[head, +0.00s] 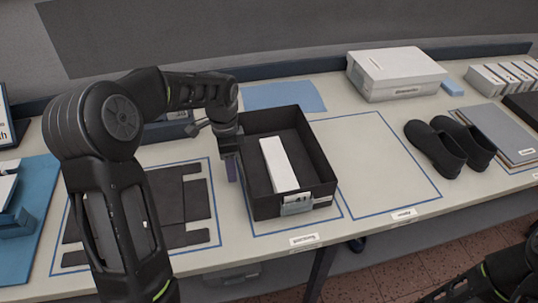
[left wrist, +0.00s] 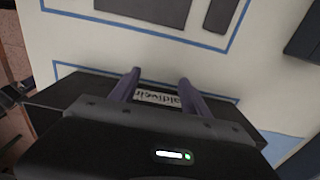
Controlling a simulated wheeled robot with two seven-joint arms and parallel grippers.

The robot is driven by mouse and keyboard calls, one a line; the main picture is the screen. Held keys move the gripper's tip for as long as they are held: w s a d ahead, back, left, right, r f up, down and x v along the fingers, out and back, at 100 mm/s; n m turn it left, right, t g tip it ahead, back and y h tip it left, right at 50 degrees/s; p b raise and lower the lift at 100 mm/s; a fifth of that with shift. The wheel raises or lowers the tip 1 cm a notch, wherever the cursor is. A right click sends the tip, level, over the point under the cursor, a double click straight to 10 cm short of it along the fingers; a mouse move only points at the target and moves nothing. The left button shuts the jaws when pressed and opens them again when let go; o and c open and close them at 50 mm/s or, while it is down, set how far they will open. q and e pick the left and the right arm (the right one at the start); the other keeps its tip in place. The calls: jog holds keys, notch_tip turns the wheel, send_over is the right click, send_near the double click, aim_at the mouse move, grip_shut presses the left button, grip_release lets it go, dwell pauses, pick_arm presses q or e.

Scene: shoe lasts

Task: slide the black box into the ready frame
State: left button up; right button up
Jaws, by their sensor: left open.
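The black box (head: 315,155) is an open-topped tray with a white block (head: 279,164) inside and a small label holder on its front wall. It stands upright in the middle blue-outlined area, turned slightly. An empty blue-outlined frame (head: 385,160) lies directly to its right, with a small label at its front edge too small to read. My left gripper (head: 232,168) is open at the box's left wall, fingers pointing down. In the left wrist view its two fingers (left wrist: 158,82) are apart, with a pale label between them. Contact with the wall cannot be told. My right gripper is out of view.
Black shoes (head: 450,143) stand right of the empty frame. A white lidded box (head: 395,73) and a blue sheet (head: 284,96) lie behind. Dark flat pieces (head: 185,205) lie in the left outlined area. The empty frame's surface is clear.

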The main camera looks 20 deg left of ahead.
pick_arm(q)
jog(key=shift+w+d+p, duration=0.25)
jog(key=shift+w+d, duration=0.75)
jog(key=shift+d, duration=0.35)
jog(key=shift+w+d+p, duration=0.2)
jog(key=shift+w+d, duration=0.85)
jog(key=shift+d, duration=0.3)
jog(key=shift+w+d+p, duration=0.25)
jog(key=shift+w+d, duration=0.75)
jog(key=shift+d, duration=0.35)
jog(key=shift+w+d+p, duration=0.4)
jog(key=shift+w+d, duration=0.55)
jog(key=shift+d, duration=0.3)
jog(key=shift+w+d+p, duration=0.35)
jog(key=shift+w+d, duration=0.55)
jog(key=shift+d, duration=0.3)
jog(key=shift+w+d+p, duration=0.4)
jog(key=shift+w+d, duration=0.55)
jog(key=shift+d, duration=0.3)
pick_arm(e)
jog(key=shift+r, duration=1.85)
pick_arm(q)
jog(key=shift+d, duration=0.1)
